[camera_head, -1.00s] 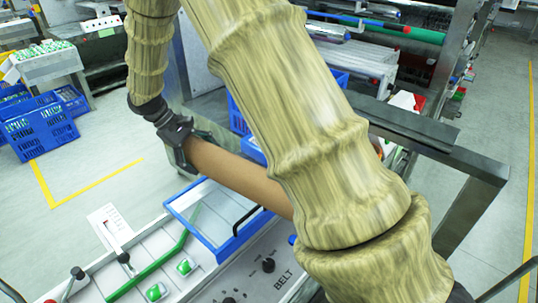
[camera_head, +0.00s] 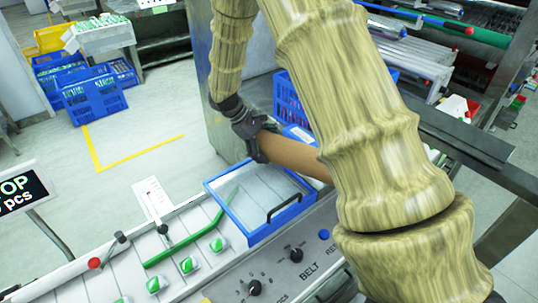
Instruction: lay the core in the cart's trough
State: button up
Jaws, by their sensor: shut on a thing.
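A brown cylindrical core (camera_head: 292,157) is held in the head view, lying roughly level above and behind the machine with the conveyor. My gripper (camera_head: 258,140) is shut around the core near its left end. The core's right part is hidden behind my arm. I cannot make out the cart or its trough for sure in this view.
Below the core is a blue-framed clear cover (camera_head: 262,204) over a conveyor (camera_head: 130,262) with several green-and-white packs. A control panel (camera_head: 290,262) with knobs lies in front. Blue crates (camera_head: 93,98) stand at the back left. A dark metal rail (camera_head: 465,135) runs at the right.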

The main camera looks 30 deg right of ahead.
jog(key=shift+w+f+p, duration=0.1)
jog(key=shift+f+p, duration=0.6)
jog(key=shift+f, duration=1.4)
jog(key=o, duration=1.1)
jog(key=shift+o, duration=0.2)
jog(key=shift+a+r, duration=0.1)
